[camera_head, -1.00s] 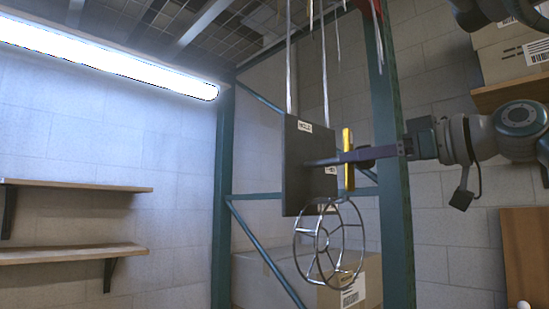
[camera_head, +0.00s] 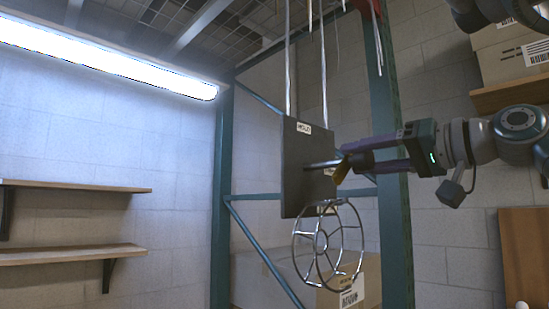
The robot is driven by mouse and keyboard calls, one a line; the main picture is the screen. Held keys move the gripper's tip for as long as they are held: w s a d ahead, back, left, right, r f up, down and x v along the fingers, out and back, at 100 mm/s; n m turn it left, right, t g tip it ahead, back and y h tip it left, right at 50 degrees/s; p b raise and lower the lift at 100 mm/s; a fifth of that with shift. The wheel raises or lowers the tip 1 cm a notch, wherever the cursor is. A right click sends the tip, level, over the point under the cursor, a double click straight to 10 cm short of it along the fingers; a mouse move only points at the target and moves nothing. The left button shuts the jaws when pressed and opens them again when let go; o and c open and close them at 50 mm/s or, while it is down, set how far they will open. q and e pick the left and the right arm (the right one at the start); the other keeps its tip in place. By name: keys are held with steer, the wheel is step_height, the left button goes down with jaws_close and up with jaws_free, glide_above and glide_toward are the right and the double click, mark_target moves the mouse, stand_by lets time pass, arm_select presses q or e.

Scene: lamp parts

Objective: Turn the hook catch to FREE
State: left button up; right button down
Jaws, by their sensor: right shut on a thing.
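A dark upright plate (camera_head: 298,178) hangs on thin rods and carries a small white label (camera_head: 304,128) near its top edge, perhaps reading HOLD. A metal shaft (camera_head: 322,164) sticks out of its face. The yellow catch handle (camera_head: 341,174) sits at the shaft's outer end, foreshortened and partly hidden by my fingers. My right gripper (camera_head: 352,158) comes in from the right and is shut on the yellow handle. A wire wheel-shaped cage (camera_head: 320,243) hangs below the plate. The hook itself cannot be made out. My left gripper is not in view.
A green upright post (camera_head: 394,235) stands just behind my right gripper. Cardboard boxes (camera_head: 262,280) sit behind the cage.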

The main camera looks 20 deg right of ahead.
steer(key=m+p, duration=0.1)
steer(key=m, duration=0.2)
steer(key=shift+m, duration=0.4)
steer(key=m+p, duration=0.1)
steer(key=m, duration=0.3)
steer(key=shift+d, duration=0.1)
steer(key=shift+f+m+p, duration=0.1)
steer(key=shift+m+p, duration=0.2)
steer(key=shift+p, duration=0.05)
steer(key=shift+c, duration=1.7)
jaws_free()
